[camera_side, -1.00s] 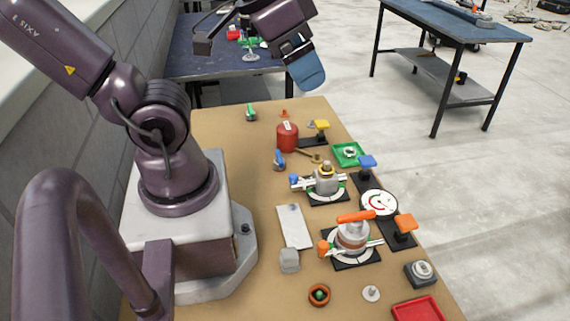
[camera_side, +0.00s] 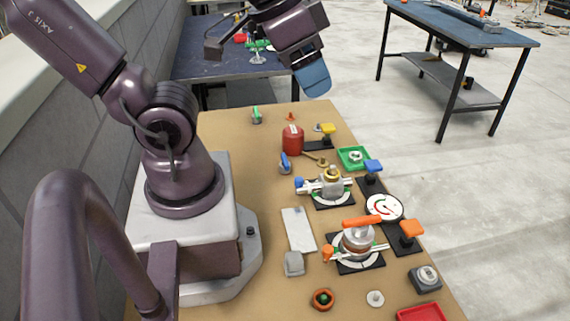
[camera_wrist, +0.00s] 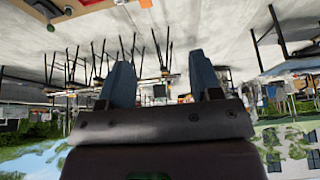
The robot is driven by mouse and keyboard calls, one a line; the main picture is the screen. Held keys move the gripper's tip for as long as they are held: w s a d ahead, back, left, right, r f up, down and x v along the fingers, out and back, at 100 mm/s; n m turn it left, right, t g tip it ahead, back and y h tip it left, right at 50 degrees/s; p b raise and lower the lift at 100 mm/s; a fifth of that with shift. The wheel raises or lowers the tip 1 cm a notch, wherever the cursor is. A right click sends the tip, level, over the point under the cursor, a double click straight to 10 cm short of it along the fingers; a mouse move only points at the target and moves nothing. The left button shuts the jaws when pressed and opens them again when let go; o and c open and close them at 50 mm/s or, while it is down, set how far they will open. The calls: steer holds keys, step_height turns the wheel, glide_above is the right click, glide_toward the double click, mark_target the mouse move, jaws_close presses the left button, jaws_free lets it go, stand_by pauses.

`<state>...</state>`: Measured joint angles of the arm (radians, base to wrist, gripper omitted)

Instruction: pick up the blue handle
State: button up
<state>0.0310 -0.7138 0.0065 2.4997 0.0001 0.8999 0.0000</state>
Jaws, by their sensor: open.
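Several blue parts are on the brown work table (camera_side: 225,135) in the side view. A small blue handle (camera_side: 285,163) stands left of the fittings, below the red canister. Another small blue piece (camera_side: 298,183) sits at the left end of the upper valve (camera_side: 332,183). A blue paddle-shaped handle (camera_side: 373,166) is on a black base to the right. I cannot tell which one the task names. My gripper (camera_side: 313,80) is high above the table's far end, apart from all of them. In the wrist view its two blue fingers (camera_wrist: 162,80) are spread with nothing between them.
A red canister (camera_side: 292,139), a green tray (camera_side: 354,157), a lower valve with an orange handle (camera_side: 361,222), a round gauge (camera_side: 384,207) and a red tray (camera_side: 421,313) crowd the table's right side. The table's far left part is mostly clear. Blue-topped tables (camera_side: 460,50) stand behind.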

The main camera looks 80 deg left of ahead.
step_height(320, 180, down, 8)
steer(key=w+n+g+h, duration=0.1)
steer(key=g, duration=0.3)
steer(key=n+g+y, duration=0.1)
steer(key=n+y, duration=0.5)
steer(key=n, duration=1.1)
glide_toward(285, 159)
steer(key=shift+x, duration=5.25)
steer(key=shift+c, duration=0.2)
steer(key=c, duration=0.9)
